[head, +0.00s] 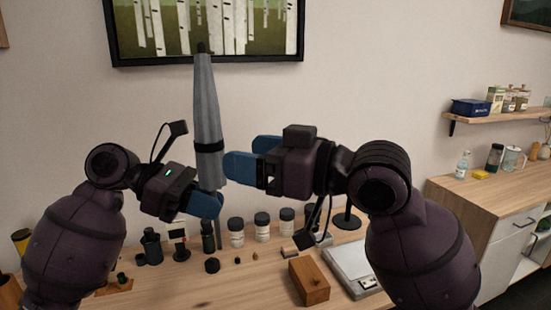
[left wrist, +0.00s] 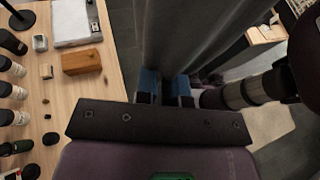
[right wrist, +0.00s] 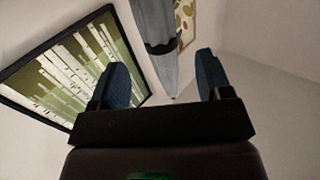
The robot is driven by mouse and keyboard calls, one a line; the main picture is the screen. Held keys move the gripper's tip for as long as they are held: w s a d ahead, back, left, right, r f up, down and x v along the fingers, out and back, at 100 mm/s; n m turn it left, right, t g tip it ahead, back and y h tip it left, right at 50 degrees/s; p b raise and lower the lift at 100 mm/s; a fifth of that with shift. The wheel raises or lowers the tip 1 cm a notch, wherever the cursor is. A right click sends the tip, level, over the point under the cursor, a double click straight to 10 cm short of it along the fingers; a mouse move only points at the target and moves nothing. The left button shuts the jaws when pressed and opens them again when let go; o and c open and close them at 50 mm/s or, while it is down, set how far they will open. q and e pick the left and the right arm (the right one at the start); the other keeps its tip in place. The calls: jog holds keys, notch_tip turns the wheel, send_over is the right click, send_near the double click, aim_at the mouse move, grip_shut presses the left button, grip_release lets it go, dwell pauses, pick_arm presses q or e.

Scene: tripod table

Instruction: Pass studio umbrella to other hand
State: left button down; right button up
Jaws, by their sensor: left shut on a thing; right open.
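The studio umbrella (head: 206,110) is folded, grey, with a dark tip and a black strap, and stands nearly upright in the head view. My left gripper (head: 207,203) is shut on its lower part. Its blue fingers (left wrist: 166,84) meet the umbrella (left wrist: 190,32) in the left wrist view, where the grip point is partly hidden. My right gripper (head: 243,156) is open, just right of the umbrella near strap height. In the right wrist view the umbrella (right wrist: 156,35) shows beyond and between the open fingers (right wrist: 163,70). I see no clear contact there.
The wooden table (head: 245,288) below holds several jars (head: 262,226), a wooden block (head: 309,281) and a silver flat device (head: 352,268). A framed birch picture (head: 205,30) hangs on the wall behind. A cabinet (head: 485,208) stands at the right.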

aim_at(220, 151)
jog(key=x, duration=0.8)
jog(key=c, duration=0.9)
pick_arm(q)
jog(key=c, duration=1.7)
grip_release()
pick_arm(e)
jog(key=shift+c, duration=0.8)
pick_arm(q)
jog(key=o, duration=0.6)
jog(key=shift+a, duration=0.1)
